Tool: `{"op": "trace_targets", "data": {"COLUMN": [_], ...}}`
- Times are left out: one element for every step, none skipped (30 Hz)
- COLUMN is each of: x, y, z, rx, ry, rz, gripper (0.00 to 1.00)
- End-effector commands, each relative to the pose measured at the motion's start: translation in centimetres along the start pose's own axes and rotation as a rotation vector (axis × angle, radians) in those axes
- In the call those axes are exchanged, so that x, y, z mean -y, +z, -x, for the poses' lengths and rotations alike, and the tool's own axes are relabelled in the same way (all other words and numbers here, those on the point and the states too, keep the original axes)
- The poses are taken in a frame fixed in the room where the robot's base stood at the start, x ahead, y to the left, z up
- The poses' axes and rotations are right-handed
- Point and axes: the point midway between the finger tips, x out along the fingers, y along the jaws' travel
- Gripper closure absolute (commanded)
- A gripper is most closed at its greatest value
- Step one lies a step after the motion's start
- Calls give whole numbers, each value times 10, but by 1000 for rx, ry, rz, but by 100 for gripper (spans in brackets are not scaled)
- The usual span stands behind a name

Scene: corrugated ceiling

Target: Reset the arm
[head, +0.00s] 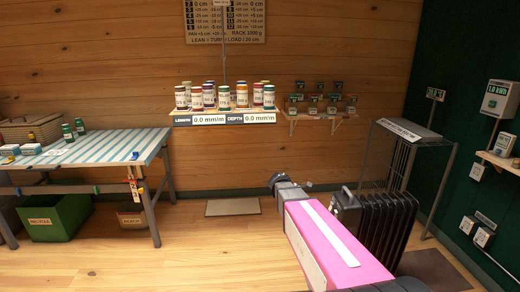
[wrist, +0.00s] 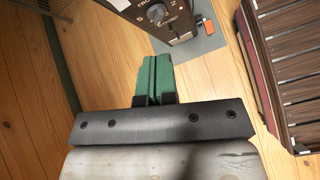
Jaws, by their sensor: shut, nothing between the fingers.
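My gripper (wrist: 157,62) shows in the wrist view with its two green fingers pressed together and nothing between them. It points at the wooden floor and a dark panel with a round dial (wrist: 157,14). In the head view my pink arm with a white stripe reaches up from the lower right. It ends in a grey wrist part near the middle of the picture. The fingers cannot be made out there. The arm's end appears just left of a black finned radiator (head: 382,228).
A wire rack (head: 409,160) stands behind the radiator. A striped table (head: 105,147) is at left, with a green bin (head: 55,219) below. A shelf (head: 222,119) of several jars hangs on the wall. Open wooden floor (head: 190,255) lies between table and arm.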

Motion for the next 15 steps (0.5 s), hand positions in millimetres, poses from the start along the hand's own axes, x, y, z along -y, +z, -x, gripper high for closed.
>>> {"op": "trace_targets", "data": {"x": [26, 37, 52, 64, 75, 91, 102, 112, 125, 134, 142, 152, 158, 163, 168], "y": [0, -3, -7, -10, -14, -18, -21, -24, -27, -30, -32, -35, -37, -38, -40], "z": [-4, -7, -9, -10, -11, -10, -10, -8, -6, -4, -2, 1, 4, 6, 9], "rx": [-67, -109, -165, -206, -246, -296, -333, -366, -406, -431, -454, -479, -494, -507, -521], "ry": [-32, -56, -91, -124, -156, -208, -247, -291, -348, -392, -436, -490, -530, -566, -608], "rz": [-93, -157, -246, -315, -385, -482, -555, -626, -718, -783, -845, -920, -970, -1016, -1068], "gripper": [100, 100, 100, 100, 100, 100, 100, 100, 100, 100, 100, 100, 100, 100, 100]}}
